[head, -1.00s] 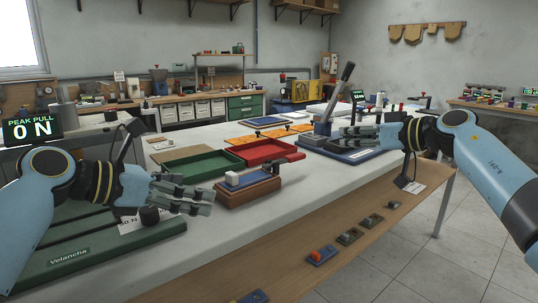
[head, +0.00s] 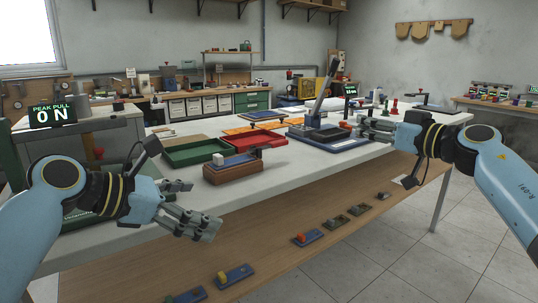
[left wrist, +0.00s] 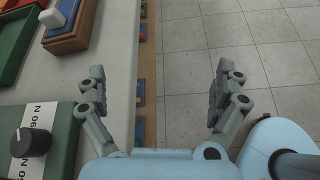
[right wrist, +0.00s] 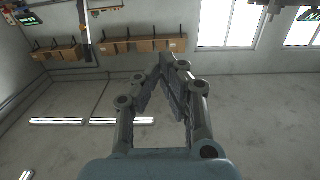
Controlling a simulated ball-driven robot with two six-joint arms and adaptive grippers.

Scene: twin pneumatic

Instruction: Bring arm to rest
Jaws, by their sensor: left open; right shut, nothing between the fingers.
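My left gripper (head: 190,205) is open and empty in front of the bench's front edge. In the left wrist view its fingers (left wrist: 162,85) are wide apart, with the bench edge and floor between them. My right gripper (head: 370,130) is shut with nothing in it, near the right part of the bench, by the blue lever press (head: 318,131). In the right wrist view its fingertips (right wrist: 168,60) meet, with wall and ceiling lights behind. I cannot tell from the head view how far it is above the bench.
On the white bench (head: 300,165) stand a wooden block with a blue top (head: 233,168), a green tray (head: 185,155) and a red tray (head: 240,138). A shelf below (head: 270,235) holds several small blue plates. A black knob (left wrist: 33,138) is near my left gripper.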

